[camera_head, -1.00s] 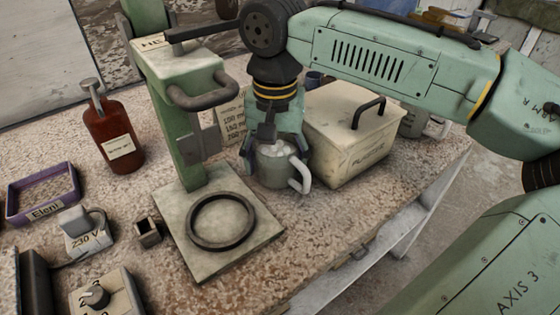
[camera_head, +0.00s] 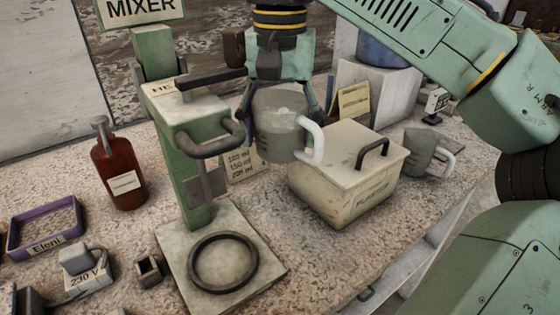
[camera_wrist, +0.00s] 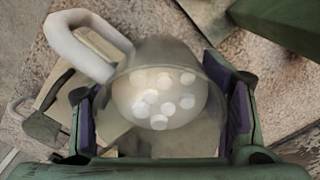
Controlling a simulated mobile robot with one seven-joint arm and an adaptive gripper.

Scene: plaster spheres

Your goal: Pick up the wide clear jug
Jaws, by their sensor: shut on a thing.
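The wide clear jug (camera_head: 279,138) is a see-through grey vessel with a white handle on its right side. It hangs upright in the air in the head view, above the bench and behind the cream box's left edge. My gripper (camera_head: 281,112) is shut around its body, one finger on each side. In the wrist view the jug (camera_wrist: 158,110) sits between the purple-padded fingers (camera_wrist: 160,115), its white handle pointing up and left. Several small white round pieces show inside it.
The green mixer stand (camera_head: 190,150) with a ringed base plate is close on the left. The cream box (camera_head: 335,190) is just right of and below the jug. Another clear jug (camera_head: 420,152) stands farther right. A brown bottle (camera_head: 119,168) stands left.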

